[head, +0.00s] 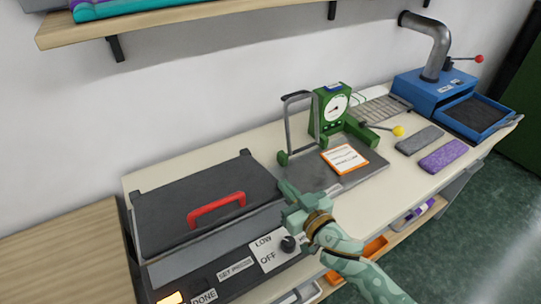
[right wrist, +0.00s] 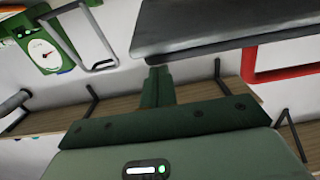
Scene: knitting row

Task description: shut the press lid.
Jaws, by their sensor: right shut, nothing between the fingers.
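The press (head: 225,268) stands at the left of the bench, with labels and a knob on its front panel. Its dark grey lid (head: 165,205) has a red handle (head: 216,208) near the front; I cannot tell how large any gap under it is. My right gripper (head: 287,188) is shut and empty, just beyond the lid's right end. In the right wrist view its shut fingers (right wrist: 158,84) point close to the lid's edge (right wrist: 225,42), with the red handle (right wrist: 262,75) to the right. Whether they touch is unclear. My left gripper is out of view.
Right of the press are a grey plate with an upright metal frame (head: 285,125), an orange-edged card (head: 344,159) and a green dial scale (head: 334,107). A blue machine (head: 430,92) stands farther right. A wall shelf (head: 180,25) runs above.

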